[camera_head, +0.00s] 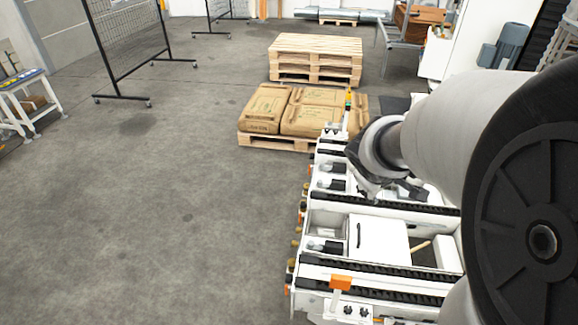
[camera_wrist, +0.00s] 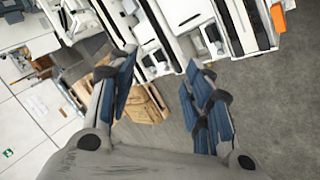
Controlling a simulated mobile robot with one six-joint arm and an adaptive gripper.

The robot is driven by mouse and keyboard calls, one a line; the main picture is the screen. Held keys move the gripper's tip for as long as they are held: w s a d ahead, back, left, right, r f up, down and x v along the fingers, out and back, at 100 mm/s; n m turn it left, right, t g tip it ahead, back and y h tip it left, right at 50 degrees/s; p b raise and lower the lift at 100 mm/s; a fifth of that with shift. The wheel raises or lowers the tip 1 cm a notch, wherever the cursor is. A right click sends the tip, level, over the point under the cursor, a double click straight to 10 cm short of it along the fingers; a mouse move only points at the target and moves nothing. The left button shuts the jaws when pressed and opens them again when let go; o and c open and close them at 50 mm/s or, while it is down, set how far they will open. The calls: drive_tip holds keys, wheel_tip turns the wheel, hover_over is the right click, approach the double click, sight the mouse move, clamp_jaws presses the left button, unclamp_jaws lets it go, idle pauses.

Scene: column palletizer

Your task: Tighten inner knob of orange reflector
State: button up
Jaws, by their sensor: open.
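An orange block (camera_head: 340,283), which looks like the orange reflector, sits at the near end of the white conveyor (camera_head: 380,242) in the head view. It also shows at the upper right edge of the wrist view (camera_wrist: 278,17). Its inner knob is too small to make out. My gripper (camera_wrist: 163,92) is open and empty, with its blue-padded fingers wide apart. In the head view my gripper (camera_head: 392,186) is over the far part of the conveyor, well beyond the orange block and apart from it. My arm hides part of the conveyor's right side.
Brown sacks (camera_head: 305,112) lie on a wooden pallet behind the conveyor. Stacked empty pallets (camera_head: 315,60) stand farther back. A small stack light (camera_head: 348,104) rises near the conveyor's far end. The floor (camera_head: 190,215) to the left is clear.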

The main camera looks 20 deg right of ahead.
drive_tip(key=w+d+f+n+p, duration=0.1)
drive_tip(key=w+d+f+n, duration=0.2)
drive_tip(key=d+f, duration=0.4)
drive_tip(key=n+g+y+p, duration=0.2)
drive_tip(key=n+y+p, duration=0.3)
drive_tip(key=y, duration=0.5)
approach(350, 309)
drive_tip(key=shift+n, duration=0.4)
drive_tip(key=b+x, duration=0.6)
drive_tip(key=x, duration=0.1)
drive_tip(key=shift+a+b, duration=0.1)
drive_tip(key=shift+b, duration=0.2)
drive_tip(key=shift+w+a+f, duration=0.2)
drive_tip(key=shift+f, duration=0.35)
